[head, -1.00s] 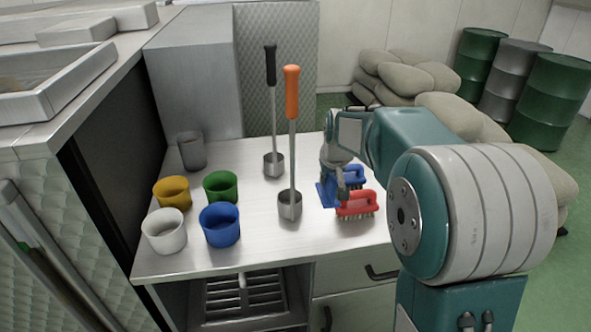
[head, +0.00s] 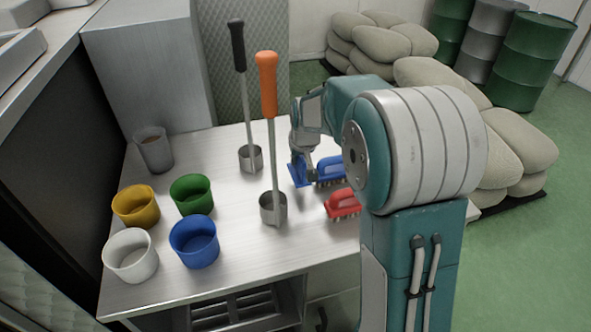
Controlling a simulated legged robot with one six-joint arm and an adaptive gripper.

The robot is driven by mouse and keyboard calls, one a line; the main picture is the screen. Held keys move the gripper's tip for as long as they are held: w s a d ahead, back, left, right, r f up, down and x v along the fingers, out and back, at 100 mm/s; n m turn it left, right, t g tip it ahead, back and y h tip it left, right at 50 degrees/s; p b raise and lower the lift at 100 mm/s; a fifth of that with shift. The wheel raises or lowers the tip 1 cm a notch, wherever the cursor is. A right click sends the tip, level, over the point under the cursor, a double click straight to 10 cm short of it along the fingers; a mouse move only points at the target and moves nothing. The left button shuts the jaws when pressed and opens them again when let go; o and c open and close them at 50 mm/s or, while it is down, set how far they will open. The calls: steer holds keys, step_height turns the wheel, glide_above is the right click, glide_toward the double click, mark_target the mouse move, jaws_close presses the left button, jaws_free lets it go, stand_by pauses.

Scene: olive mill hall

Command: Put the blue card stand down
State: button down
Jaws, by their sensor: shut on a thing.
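The blue card stand (head: 298,174) is a small blue piece at the back right part of the metal table (head: 240,250). My gripper (head: 301,160) is shut on it from above and hides its upper part. The stand is beside the left end of the blue brush (head: 330,170). I cannot tell whether its bottom touches the table.
A red brush (head: 343,204) lies in front of the blue one. Left of the stand are an orange-handled ladle (head: 269,130) and a black-handled ladle (head: 244,100). Yellow (head: 136,206), green (head: 191,195), blue (head: 194,242) and white (head: 130,256) cups stand further left.

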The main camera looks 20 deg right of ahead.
mark_target(297, 171)
steer(key=f, duration=0.4)
steer(key=shift+a, duration=0.2)
steer(key=shift+d+f, duration=0.1)
steer(key=shift+f, duration=0.05)
steer(key=c, duration=0.7)
jaws_free()
